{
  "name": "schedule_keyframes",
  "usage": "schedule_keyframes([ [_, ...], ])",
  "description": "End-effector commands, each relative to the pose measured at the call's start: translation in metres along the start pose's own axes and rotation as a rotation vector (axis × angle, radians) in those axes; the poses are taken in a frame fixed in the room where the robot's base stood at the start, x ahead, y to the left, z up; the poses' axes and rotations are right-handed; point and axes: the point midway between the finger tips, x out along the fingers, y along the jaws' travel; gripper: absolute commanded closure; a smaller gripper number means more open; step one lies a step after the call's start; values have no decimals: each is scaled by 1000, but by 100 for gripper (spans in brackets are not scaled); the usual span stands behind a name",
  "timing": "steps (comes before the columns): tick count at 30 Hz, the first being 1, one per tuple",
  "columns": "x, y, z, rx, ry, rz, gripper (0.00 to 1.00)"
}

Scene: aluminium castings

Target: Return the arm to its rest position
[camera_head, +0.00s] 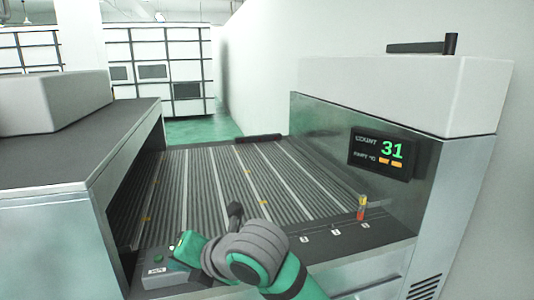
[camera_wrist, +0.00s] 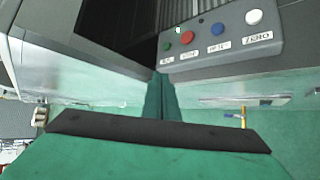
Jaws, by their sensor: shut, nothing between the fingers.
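My arm, green and grey, reaches in from the bottom of the head view. Its green hand end (camera_head: 188,247) is low at the left, over the front edge of the conveyor and close to a grey button box (camera_head: 165,274). In the wrist view the dark green fingers of my gripper (camera_wrist: 164,84) are together with nothing between them. Their tips appear just below the button box (camera_wrist: 215,45), which carries green, red, blue and white buttons and a ZERO label. I cannot tell whether the tips touch it. The arm hides part of the conveyor's front edge.
The ribbed conveyor (camera_head: 230,180) runs away between a left machine (camera_head: 50,225) and a right housing. A display (camera_head: 381,153) there reads COUNT 31. A small red and yellow upright piece (camera_head: 361,209) stands at the front right. Cabinets (camera_head: 165,65) stand behind green floor.

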Motion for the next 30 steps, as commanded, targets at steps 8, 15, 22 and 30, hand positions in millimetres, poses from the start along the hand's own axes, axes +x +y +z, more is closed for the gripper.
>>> schedule_keyframes([
  [8,19,12,0,242,-46,189,100],
  [15,31,7,8,578,-107,404,100],
  [22,43,-12,7,898,-152,581,100],
  [30,55,-56,-6,1259,-214,748,100],
])
